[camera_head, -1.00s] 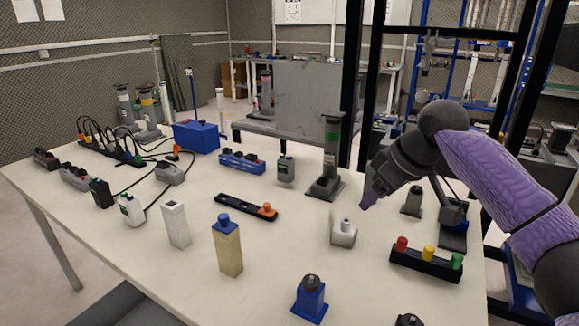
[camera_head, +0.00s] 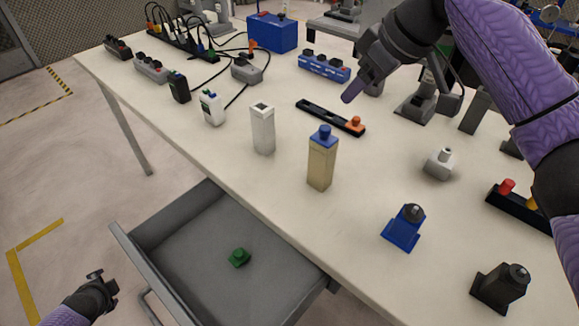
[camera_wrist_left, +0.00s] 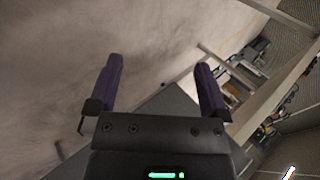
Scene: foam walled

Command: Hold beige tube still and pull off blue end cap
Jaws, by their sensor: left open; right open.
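The beige tube (camera_head: 321,166) stands upright near the front edge of the table. Its blue end cap (camera_head: 323,136) sits on top. My right gripper (camera_head: 352,94) is open and empty, seen side-on above the table behind and to the right of the tube. My left gripper (camera_head: 101,280) is low at the lower left, beside the open drawer and well away from the tube. In the left wrist view its two purple fingers (camera_wrist_left: 160,88) are apart with nothing between them.
A white tube (camera_head: 263,132) stands left of the beige one. A blue block with a dark knob (camera_head: 403,230) is to the right. An open grey drawer (camera_head: 190,238) below the table edge holds a green piece (camera_head: 239,257). A black strip with an orange knob (camera_head: 325,114) lies behind.

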